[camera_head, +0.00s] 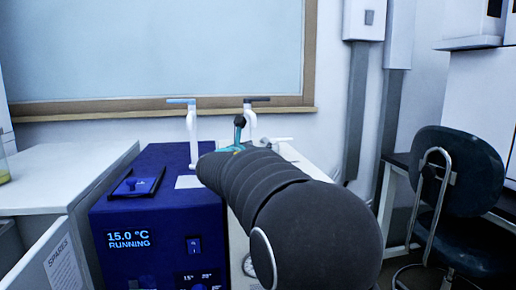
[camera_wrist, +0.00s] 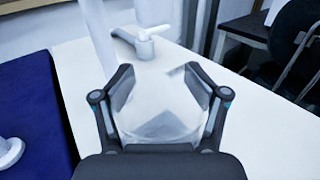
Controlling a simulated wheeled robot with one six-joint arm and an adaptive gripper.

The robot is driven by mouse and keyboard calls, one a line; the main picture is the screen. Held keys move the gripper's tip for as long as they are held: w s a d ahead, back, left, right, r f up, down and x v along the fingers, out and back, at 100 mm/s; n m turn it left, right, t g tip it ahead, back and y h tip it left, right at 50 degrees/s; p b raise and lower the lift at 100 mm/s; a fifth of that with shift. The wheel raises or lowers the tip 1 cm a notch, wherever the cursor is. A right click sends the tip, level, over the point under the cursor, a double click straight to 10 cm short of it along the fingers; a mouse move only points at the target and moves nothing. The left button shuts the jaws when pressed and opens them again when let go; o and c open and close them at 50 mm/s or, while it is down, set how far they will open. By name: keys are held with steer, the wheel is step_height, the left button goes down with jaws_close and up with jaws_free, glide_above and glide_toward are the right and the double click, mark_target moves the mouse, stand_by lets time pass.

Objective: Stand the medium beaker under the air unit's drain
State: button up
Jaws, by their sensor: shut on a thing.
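My gripper (camera_wrist: 160,75) is shut on a clear, pale vessel (camera_wrist: 160,108), which looks like the medium beaker. Its walls show faintly between the two fingers, and its base is hard to make out. In the head view my dark arm covers most of the gripper, with only a dark finger and teal part (camera_head: 239,135) showing; the beaker is hidden there. Beyond the fingers, a white tap-like fitting (camera_wrist: 147,45) stands on the white surface; I cannot tell whether it is the air unit's drain. The beaker is nearer to me than this fitting.
A blue chiller (camera_head: 130,215) reading 15.0 °C RUNNING stands left of my arm. A white tap with a blue handle (camera_head: 192,135) and one with a black handle (camera_head: 250,118) rise behind. A dark chair (camera_head: 445,180) stands right. White surface (camera_wrist: 250,130) right of the gripper is clear.

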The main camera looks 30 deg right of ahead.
steer(key=shift+f, duration=0.1)
steer(key=o, duration=1.5)
steer(key=shift+a, duration=0.1)
steer(key=b+v, duration=0.1)
steer(key=v, duration=1)
steer(key=shift+s+a, duration=0.3)
